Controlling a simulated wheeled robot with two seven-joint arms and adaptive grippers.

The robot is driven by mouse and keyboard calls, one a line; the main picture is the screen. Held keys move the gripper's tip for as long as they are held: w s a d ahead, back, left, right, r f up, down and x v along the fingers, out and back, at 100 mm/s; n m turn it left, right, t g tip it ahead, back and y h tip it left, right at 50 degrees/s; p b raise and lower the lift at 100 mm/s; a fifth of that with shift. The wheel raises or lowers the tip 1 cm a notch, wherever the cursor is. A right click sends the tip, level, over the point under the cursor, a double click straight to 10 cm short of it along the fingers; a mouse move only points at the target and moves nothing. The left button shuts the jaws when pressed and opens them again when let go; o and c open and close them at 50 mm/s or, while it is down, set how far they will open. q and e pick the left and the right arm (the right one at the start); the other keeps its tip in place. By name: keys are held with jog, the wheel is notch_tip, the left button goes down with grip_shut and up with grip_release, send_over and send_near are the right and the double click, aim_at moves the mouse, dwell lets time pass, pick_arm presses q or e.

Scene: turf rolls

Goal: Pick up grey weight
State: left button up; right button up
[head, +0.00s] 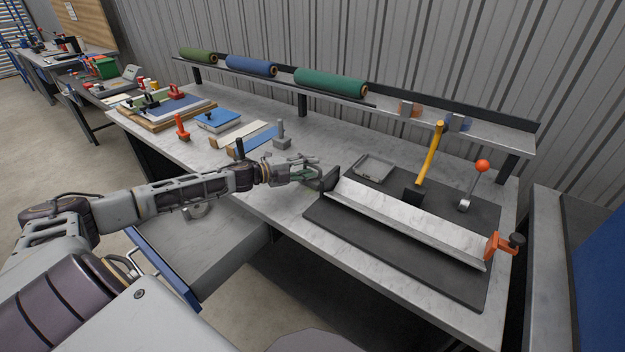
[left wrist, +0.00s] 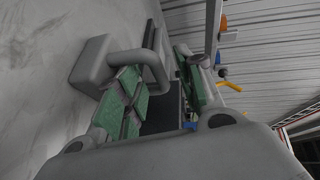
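The grey weight (head: 283,143), a block with an upright handle, stands on the bench just behind my left gripper in the head view. In the left wrist view, a grey block (left wrist: 90,62) with a bent handle appears close by at upper left, and its handle overlaps one finger in the picture. I cannot tell if they touch. My left gripper (head: 315,174) points right, low over the bench. Its green-padded fingers (left wrist: 165,95) are apart, with nothing seen clasped between them. My right gripper is not in view.
A dark mat (head: 325,221) with a long metal channel (head: 405,218) lies ahead, with a yellow-handled hammer (head: 431,153) and an orange clamp (head: 497,245). An open drawer (head: 215,255) juts out below my arm. Turf rolls (head: 330,82) lie on the back shelf.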

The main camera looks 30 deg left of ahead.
pick_arm(q)
jog(key=shift+x, duration=0.8)
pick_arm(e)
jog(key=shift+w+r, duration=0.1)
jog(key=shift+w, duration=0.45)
pick_arm(q)
jog(key=shift+w, duration=0.1)
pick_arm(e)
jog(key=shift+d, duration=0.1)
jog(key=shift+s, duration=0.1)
pick_arm(q)
jog(key=shift+c, duration=0.7)
grip_shut()
jog(key=shift+r, duration=0.15)
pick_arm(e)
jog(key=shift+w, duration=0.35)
